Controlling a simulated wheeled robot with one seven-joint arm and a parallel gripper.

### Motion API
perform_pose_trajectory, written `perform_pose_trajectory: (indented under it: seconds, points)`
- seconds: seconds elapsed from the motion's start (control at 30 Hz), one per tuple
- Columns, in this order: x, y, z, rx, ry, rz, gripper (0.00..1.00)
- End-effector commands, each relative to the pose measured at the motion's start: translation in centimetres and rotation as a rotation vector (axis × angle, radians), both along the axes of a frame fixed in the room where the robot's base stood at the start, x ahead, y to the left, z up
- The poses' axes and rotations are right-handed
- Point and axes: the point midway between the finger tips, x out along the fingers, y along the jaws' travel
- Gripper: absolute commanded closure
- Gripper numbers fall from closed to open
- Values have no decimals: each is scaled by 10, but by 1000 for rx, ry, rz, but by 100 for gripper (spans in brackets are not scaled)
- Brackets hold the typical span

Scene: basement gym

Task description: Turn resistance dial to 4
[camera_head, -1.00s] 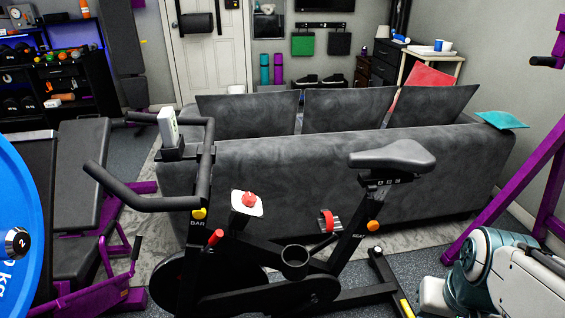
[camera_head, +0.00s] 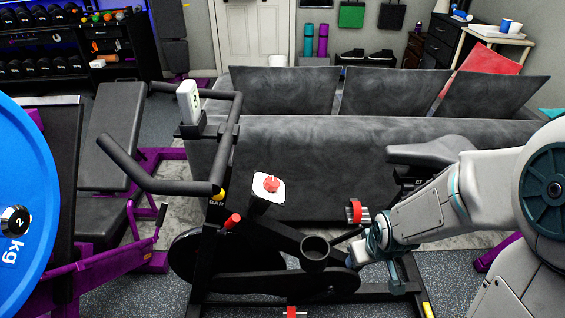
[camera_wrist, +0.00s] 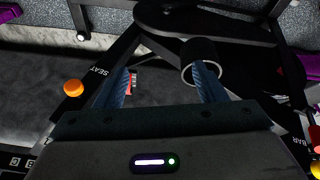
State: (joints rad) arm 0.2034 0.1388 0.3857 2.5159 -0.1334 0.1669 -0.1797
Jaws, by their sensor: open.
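The resistance dial (camera_head: 271,184) is a red knob on a white plate, on the frame of the black exercise bike (camera_head: 262,284). Its numbers are too small to read. I cannot make the dial out in the wrist view. My gripper (camera_wrist: 165,80) is open, with two blue fingers apart and nothing held between them. In the head view my arm reaches in from the right. Its end is low beside the bike's cup holder (camera_head: 314,250), to the right of and below the dial. The cup holder also shows in the wrist view (camera_wrist: 199,52), behind the right finger.
The handlebar (camera_head: 160,184) with a white device (camera_head: 189,100) is left of the dial. A red lever (camera_head: 232,221) and a red pedal (camera_head: 354,211) are near it. The bike seat (camera_head: 432,151) is partly behind my arm. A grey sofa (camera_head: 290,170) stands behind.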

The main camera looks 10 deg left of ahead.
Motion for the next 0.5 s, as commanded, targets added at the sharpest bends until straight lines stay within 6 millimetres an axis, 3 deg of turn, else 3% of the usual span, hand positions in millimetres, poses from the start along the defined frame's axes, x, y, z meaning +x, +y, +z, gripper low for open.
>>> perform_pose_trajectory:
  seconds: [0.1, 0.23, 0.37, 0.5]
  points:
    - [10, 32, -33, 81, -38, 109, 36]
    - [17, 72, -56, 200, -110, 205, 36]
    - [20, 113, -66, 347, -200, 267, 36]
    - [24, 154, -59, 524, -317, 285, 36]
